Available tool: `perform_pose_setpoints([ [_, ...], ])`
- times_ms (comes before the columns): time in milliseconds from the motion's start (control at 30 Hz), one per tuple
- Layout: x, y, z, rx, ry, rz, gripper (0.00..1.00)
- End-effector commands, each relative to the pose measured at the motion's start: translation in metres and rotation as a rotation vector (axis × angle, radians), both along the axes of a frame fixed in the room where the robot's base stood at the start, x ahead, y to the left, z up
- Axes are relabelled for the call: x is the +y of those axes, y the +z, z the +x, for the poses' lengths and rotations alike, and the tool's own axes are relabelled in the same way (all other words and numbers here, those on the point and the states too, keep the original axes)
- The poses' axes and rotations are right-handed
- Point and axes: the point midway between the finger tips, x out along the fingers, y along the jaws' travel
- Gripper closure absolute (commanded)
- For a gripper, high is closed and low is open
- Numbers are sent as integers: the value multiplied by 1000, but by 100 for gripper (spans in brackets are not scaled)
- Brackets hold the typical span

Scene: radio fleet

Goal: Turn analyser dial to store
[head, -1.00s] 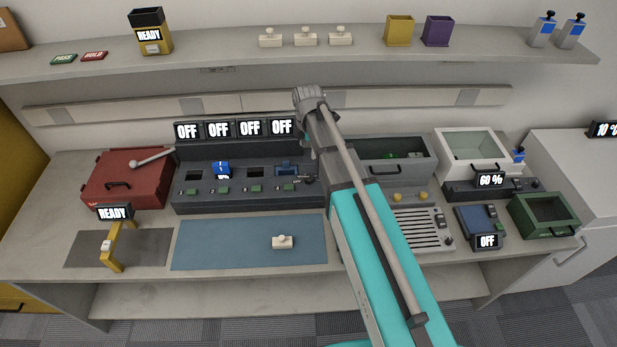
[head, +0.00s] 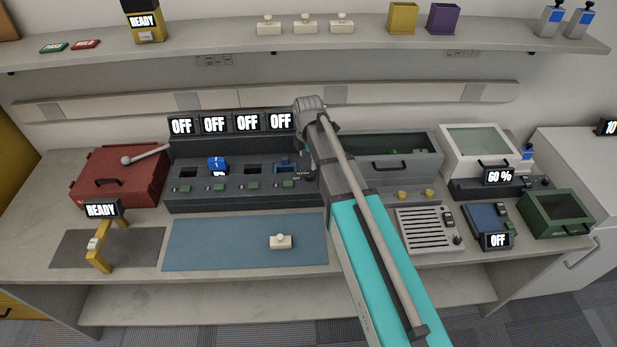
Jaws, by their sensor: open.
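The dark bank with several bays (head: 240,197) stands at the back of the bench under a row of displays reading OFF (head: 247,122); it looks like the analyser. Small pale markings show at its right end, where a dial may be, but my arm and gripper cover most of that spot. My gripper (head: 307,170) hangs at this right end, mostly hidden behind my arm. Its jaws are open, and I cannot tell whether they touch or surround a dial. A blue pack (head: 217,164) sits in one left bay and another dark blue piece (head: 284,161) in the rightmost bay.
A red case (head: 120,178) stands left of the bank. A grey bin (head: 395,147), a grille box (head: 424,231), a blue device reading OFF (head: 485,221) and a green box (head: 553,213) are right of my arm. The blue mat (head: 220,245) holds one cream piece (head: 281,241).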

Motion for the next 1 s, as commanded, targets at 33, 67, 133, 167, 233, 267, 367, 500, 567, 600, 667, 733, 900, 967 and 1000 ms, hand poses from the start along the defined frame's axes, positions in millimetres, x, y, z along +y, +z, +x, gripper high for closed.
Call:
perform_pose_setpoints([
  [33, 0, -8, 0, 0, 0, 0, 18],
  [67, 0, -10, 0, 0, 0, 0, 18],
  [133, 0, -16, 0, 0, 0, 0, 18],
  [167, 0, -18, 0, 0, 0, 0, 18],
  [233, 0, -23, 0, 0, 0, 0, 18],
  [267, 0, -25, 0, 0, 0, 0, 18],
  [367, 0, -33, 0, 0, 0, 0, 18],
  [500, 0, -43, 0, 0, 0, 0, 18],
  [567, 0, -47, 0, 0, 0, 0, 18],
  [600, 0, -50, 0, 0, 0, 0, 18],
  [667, 0, -53, 0, 0, 0, 0, 18],
  [733, 0, -57, 0, 0, 0, 0, 18],
  [900, 0, -61, 0, 0, 0, 0, 18],
  [967, 0, -62, 0, 0, 0, 0, 18],
  [1000, 0, -62, 0, 0, 0, 0, 18],
])
